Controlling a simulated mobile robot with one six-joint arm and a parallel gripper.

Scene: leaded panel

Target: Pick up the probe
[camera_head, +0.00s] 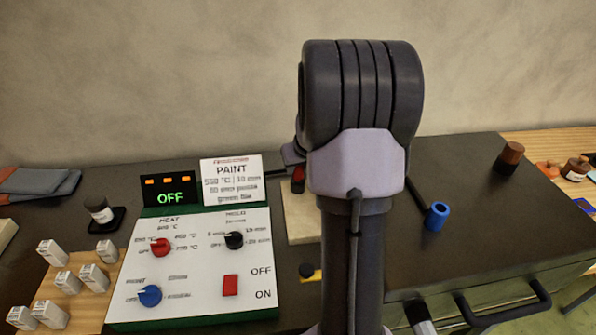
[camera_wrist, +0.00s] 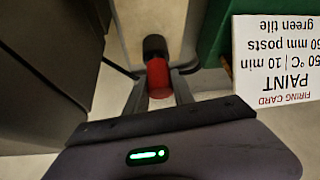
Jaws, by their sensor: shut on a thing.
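The probe appears to be the red piece with a black end (camera_wrist: 158,75). In the wrist view my gripper (camera_wrist: 159,82) is shut on its red part, with one finger on each side. The black end points away from my gripper. In the head view the red piece (camera_head: 298,185) shows just left of my arm, over or at the pale board (camera_head: 300,220). My arm hides most of my gripper there. I cannot tell whether the piece touches the board.
A control panel (camera_head: 195,260) with knobs and a firing card (camera_head: 231,180) stands close on the left. Small white blocks (camera_head: 68,282) sit on a wooden board further left. A blue cylinder (camera_head: 437,215) and a dark handle (camera_head: 505,308) are on the right.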

